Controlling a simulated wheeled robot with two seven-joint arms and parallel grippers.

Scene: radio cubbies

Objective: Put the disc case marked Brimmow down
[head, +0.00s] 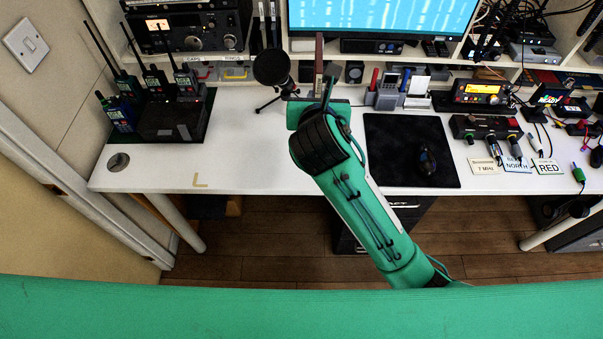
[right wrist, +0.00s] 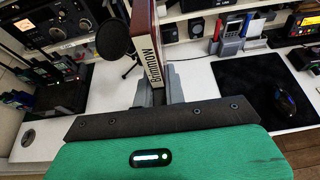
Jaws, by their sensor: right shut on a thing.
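The disc case marked Brimmow (right wrist: 147,45) is brown-red with a pale lettered spine. It stands upright between the fingers of my right gripper (right wrist: 158,92), which is shut on it above the white desk (right wrist: 105,95). In the head view a thin brown edge of the case (head: 319,52) shows beyond my green right gripper (head: 322,90); the arm hides most of the fingers. I cannot tell whether the case's lower edge touches the desk. My left gripper is not in view.
A black microphone (head: 272,68) on a tripod stands just left of the case. A black mat with a mouse (head: 427,162) lies to the right. Handheld radios (head: 155,82) fill the left back. The desk's front left, near a tan corner mark (head: 200,183), is clear.

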